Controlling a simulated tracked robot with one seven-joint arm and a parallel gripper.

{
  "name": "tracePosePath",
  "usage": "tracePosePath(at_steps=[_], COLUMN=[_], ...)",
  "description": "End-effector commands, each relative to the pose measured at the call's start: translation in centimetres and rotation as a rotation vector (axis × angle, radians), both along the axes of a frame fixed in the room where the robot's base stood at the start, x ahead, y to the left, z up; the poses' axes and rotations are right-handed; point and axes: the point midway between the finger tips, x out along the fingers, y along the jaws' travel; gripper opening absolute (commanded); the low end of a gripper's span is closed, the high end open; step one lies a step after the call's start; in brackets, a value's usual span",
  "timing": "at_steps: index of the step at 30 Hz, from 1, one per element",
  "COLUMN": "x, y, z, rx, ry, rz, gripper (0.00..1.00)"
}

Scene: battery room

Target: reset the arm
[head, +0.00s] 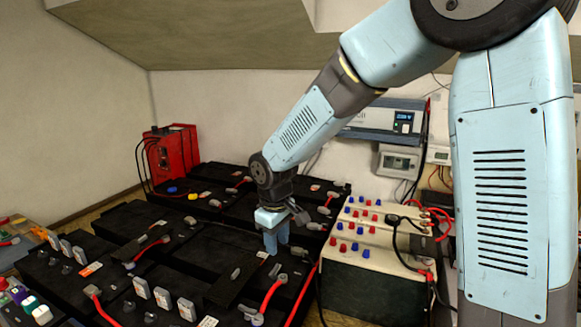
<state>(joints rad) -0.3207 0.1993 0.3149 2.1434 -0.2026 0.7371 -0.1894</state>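My arm reaches in from the right side of the head view and bends down toward the black batteries. My gripper (276,246) points downward just above or at the top of a black battery (196,255) near the middle. Its blue fingers are close together. I cannot tell whether they touch the battery top or hold anything, and the gap between them is too small to judge.
Several black batteries with red cables (272,294) fill the floor around the gripper. A cream-topped box with red and blue terminals (375,255) stands close on the right. A red unit (171,152) stands at the back left. A blue-grey inverter (384,120) hangs on the wall.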

Motion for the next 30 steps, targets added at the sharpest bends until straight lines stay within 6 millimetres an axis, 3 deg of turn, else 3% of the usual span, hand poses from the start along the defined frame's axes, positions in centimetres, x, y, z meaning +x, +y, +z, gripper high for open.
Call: tracePosePath(at_steps=[3, 15, 30], x=[-0.3, -4.1, -12.7], y=[-3.4, -13.5, -23.3], z=[3.0, 10.7, 16.3], rx=[0.008, 0.056, 0.181], ry=[-0.044, -0.159, -0.287], rz=[-0.087, -0.375, -0.721], gripper=[0.38, 0.38, 0.38])
